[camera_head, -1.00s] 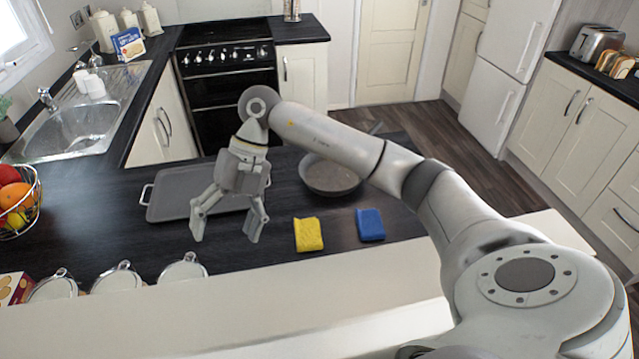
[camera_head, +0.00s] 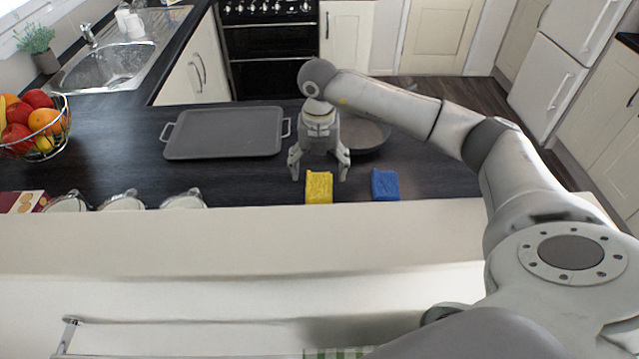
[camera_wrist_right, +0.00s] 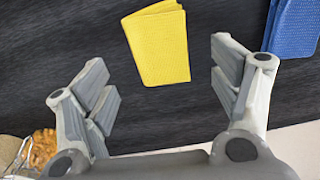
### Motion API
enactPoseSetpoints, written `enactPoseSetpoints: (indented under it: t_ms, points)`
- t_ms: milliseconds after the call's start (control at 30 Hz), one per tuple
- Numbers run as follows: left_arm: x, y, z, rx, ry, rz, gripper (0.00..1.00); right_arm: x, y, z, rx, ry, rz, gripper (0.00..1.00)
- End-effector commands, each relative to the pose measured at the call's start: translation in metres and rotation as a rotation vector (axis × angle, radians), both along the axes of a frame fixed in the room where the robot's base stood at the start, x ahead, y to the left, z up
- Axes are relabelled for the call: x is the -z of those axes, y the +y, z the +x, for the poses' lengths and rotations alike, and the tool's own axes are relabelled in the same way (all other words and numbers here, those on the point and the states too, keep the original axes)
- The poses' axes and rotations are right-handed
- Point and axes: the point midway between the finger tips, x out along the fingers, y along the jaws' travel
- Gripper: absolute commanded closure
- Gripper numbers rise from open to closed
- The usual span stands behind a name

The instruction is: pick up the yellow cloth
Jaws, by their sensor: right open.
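The yellow cloth (camera_head: 319,187) is a folded rectangle lying on the dark worktop near its front edge. It also shows in the right wrist view (camera_wrist_right: 158,45), beyond the fingertips and roughly centred between the two fingers. My right gripper (camera_head: 319,173) points down, open and empty, just behind and above the cloth in the head view. I see no contact between its fingers and the cloth. My left gripper is not in view.
A blue cloth (camera_head: 385,185) lies close to the right of the yellow one. A round pan (camera_head: 365,136) stands behind the gripper, and a grey tray (camera_head: 222,133) lies to the left. Jars (camera_head: 122,201) and a fruit basket (camera_head: 62,130) are further left.

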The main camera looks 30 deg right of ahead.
Motion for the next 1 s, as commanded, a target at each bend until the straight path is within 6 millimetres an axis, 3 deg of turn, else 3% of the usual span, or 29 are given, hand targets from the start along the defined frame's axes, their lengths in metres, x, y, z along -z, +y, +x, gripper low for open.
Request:
enactPoseSetpoints:
  t_ms: [167,300,600,1000]
  points:
    - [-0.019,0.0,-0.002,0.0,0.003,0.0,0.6,0.023,-0.003,0.002,0.001,0.007,0.001,0.18]
    - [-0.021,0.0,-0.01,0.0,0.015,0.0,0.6,0.042,-0.003,0.003,0.0,0.004,0.001,0.18]
    - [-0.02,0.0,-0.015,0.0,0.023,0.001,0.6,0.048,-0.003,0.004,-0.001,0.001,0.001,0.18]
    - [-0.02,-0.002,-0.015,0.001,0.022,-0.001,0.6,0.048,-0.003,0.004,-0.001,0.0,0.001,0.66]
